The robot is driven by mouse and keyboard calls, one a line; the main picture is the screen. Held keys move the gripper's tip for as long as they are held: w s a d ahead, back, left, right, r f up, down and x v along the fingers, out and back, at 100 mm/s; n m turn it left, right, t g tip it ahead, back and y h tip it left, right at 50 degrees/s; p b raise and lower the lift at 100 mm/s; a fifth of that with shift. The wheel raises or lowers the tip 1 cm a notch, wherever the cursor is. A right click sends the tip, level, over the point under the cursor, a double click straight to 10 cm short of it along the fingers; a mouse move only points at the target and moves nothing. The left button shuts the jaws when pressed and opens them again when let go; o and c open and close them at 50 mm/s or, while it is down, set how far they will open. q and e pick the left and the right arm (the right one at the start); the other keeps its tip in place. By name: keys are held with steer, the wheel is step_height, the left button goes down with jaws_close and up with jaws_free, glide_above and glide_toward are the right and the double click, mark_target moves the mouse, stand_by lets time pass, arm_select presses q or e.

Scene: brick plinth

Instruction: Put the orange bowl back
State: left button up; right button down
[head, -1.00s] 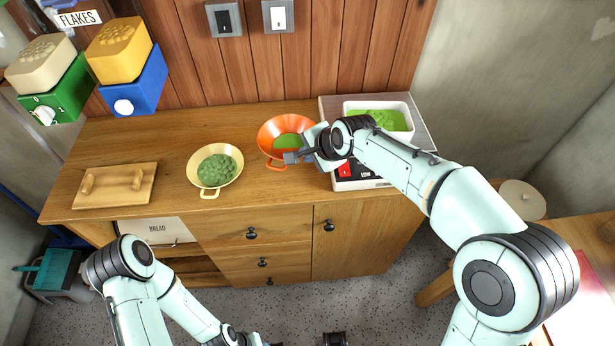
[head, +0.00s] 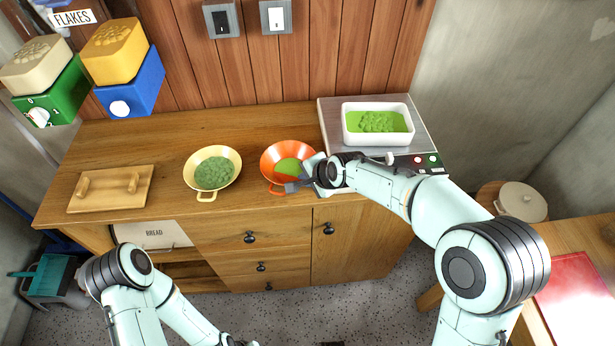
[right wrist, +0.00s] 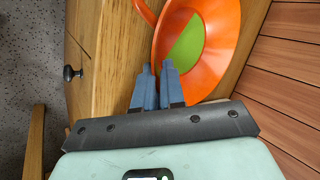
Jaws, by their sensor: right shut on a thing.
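The orange bowl (head: 273,157) is near the front edge of the wooden counter, with a flat green patch inside. It also shows in the right wrist view (right wrist: 216,68), where the patch is half-round. My right gripper (head: 292,186) is shut on the bowl's near rim, beside its loop handle; in the right wrist view its two fingers (right wrist: 157,72) are close together at the rim. I cannot tell whether the bowl touches the counter. Only links of my left arm show at the bottom left; its gripper is out of view.
A yellow bowl (head: 213,172) with green lumps stands left of the orange bowl. A device with a white tray of green stuff (head: 377,139) stands at right. The counter (head: 150,140) behind the bowls is bare.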

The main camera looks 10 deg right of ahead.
steer(key=c, duration=1.2)
jaws_free()
steer(key=shift+f, duration=0.1)
steer(key=shift+r, duration=0.25)
steer(key=p+v, duration=0.1)
steer(key=v, duration=1.1)
steer(key=shift+f, duration=0.1)
steer(key=shift+s, duration=0.1)
